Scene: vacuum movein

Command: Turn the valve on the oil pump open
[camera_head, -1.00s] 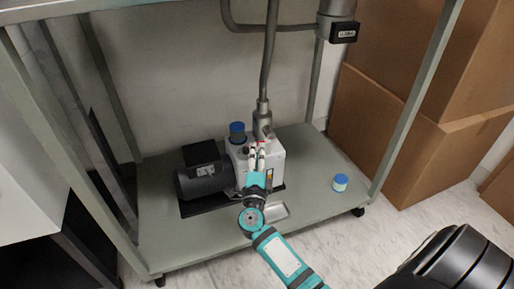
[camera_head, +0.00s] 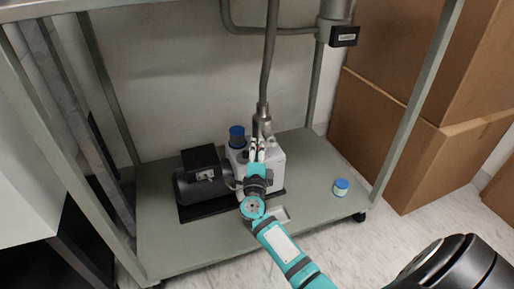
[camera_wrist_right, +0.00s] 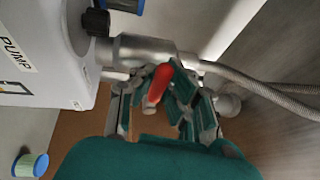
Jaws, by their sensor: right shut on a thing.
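The oil pump (camera_head: 274,168), a white body with a black motor (camera_head: 198,180), stands on the lower shelf of a grey-green cart. In the right wrist view, the white side marked PUMP (camera_wrist_right: 40,55) is at the left. The red valve handle (camera_wrist_right: 157,86) is there below the metal pipe fitting (camera_wrist_right: 145,50). My right gripper (camera_head: 257,148), on a teal arm, reaches the top of the pump by the pipe. In the wrist view its fingers (camera_wrist_right: 160,95) are around the red handle, shut on it. The valve handle is hidden in the head view. My left gripper is not in view.
Cart posts (camera_head: 415,100) frame the space. Cardboard boxes (camera_head: 385,140) stand at the right. A grey hose (camera_head: 267,60) rises from the pump.

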